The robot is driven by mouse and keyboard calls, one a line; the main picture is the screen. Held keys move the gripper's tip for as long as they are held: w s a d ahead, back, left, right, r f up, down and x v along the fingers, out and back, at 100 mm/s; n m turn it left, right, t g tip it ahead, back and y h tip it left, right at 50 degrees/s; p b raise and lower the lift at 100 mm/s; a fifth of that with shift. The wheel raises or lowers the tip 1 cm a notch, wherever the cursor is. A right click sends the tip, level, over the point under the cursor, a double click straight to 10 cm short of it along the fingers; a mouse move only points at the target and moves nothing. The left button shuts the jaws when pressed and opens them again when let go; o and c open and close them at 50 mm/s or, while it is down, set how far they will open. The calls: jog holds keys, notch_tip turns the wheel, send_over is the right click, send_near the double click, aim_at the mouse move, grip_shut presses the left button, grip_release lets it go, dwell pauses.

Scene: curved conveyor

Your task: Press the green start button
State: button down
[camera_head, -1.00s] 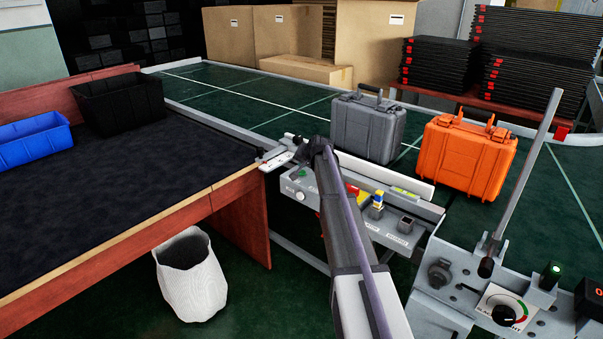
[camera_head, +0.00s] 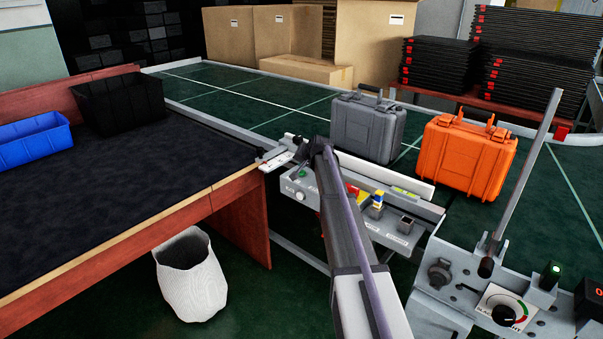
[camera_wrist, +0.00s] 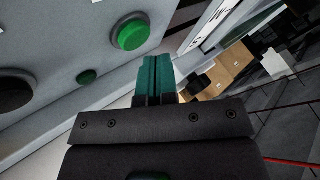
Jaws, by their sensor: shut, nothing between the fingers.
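In the head view, a small green button (camera_head: 302,174) is on the grey control panel left of my arm. My fingers cannot be made out in the head view.
A smaller green part (camera_wrist: 87,77) and a black round part (camera_wrist: 15,92) are on the same panel. A grey case (camera_head: 368,128) and an orange case (camera_head: 466,158) stand behind the control panel. A near control box (camera_head: 470,270) is at right, a wooden table (camera_head: 150,225) at left.

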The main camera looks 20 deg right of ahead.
jog(key=shift+f, duration=0.1)
jog(key=shift+f+b, duration=0.3)
jog(key=shift+b, duration=0.1)
